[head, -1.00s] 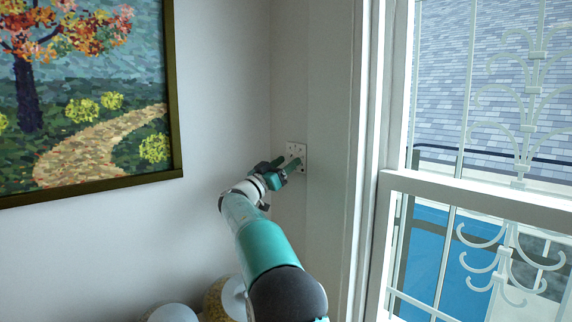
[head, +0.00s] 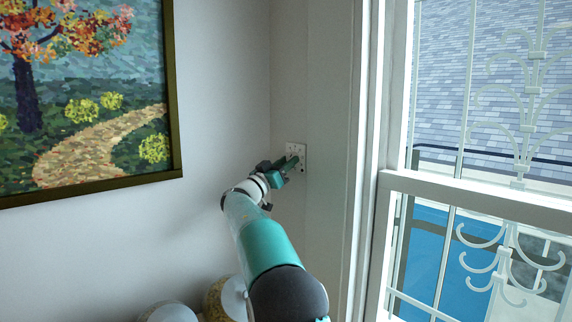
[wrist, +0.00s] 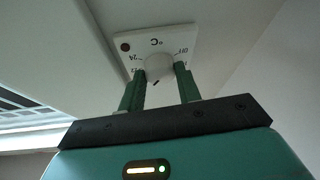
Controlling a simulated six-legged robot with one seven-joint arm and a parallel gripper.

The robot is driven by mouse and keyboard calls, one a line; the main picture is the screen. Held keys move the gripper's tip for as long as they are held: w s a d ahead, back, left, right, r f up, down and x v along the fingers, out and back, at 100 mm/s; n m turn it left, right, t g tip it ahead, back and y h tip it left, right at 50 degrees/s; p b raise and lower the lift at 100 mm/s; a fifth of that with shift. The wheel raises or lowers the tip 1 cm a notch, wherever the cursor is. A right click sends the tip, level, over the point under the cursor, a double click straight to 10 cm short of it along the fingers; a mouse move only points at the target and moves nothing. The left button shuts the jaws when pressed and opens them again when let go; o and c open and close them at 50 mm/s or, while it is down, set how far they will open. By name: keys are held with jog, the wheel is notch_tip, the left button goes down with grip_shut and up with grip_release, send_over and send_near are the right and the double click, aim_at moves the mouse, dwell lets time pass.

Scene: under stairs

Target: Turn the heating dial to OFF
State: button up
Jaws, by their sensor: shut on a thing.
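The heating dial is a round white knob (wrist: 158,66) on a square white wall plate (wrist: 152,36), seen upside down in the wrist view. The plate carries a °C mark, a red-brown spot, "OFF" at the right and "24" at the left. A dark mark on the knob's edge points down, away from "OFF". My gripper (wrist: 160,78) has its green fingers on either side of the knob, shut on it. In the head view the plate (head: 302,150) is on the wall near the corner, and my gripper (head: 292,163) covers its lower part and hides the knob.
A framed painting (head: 90,185) hangs on the wall at the left. A window (head: 470,190) with a white frame and scrollwork grille is at the right. Rounded white and yellowish things (head: 170,312) stand at the bottom. The wall around the plate is clear.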

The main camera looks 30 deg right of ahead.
jog(key=n+y, duration=0.2)
jog(key=n, duration=0.5)
jog(key=r+n+t+y, duration=0.1)
jog(key=n+y, duration=0.2)
jog(key=n, duration=0.5)
jog(key=n+t+y, duration=0.1)
jog(key=n+y, duration=0.1)
jog(key=n, duration=0.5)
jog(key=shift+s+r+y, duration=0.15)
jog(key=shift+s+y, duration=0.15)
jog(key=shift+s, duration=0.05)
jog(key=n, duration=0.1)
jog(key=n+g, duration=0.1)
jog(key=n, duration=0.1)
jog(key=n+g+y, duration=0.1)
jog(key=n, duration=0.1)
jog(key=shift+w+r, duration=0.2)
jog(key=shift+r, duration=0.05)
jog(key=shift+n+g, duration=0.3)
jog(key=o, duration=1)
jog(key=shift+c, duration=0.2)
jog(key=shift+r, duration=0.1)
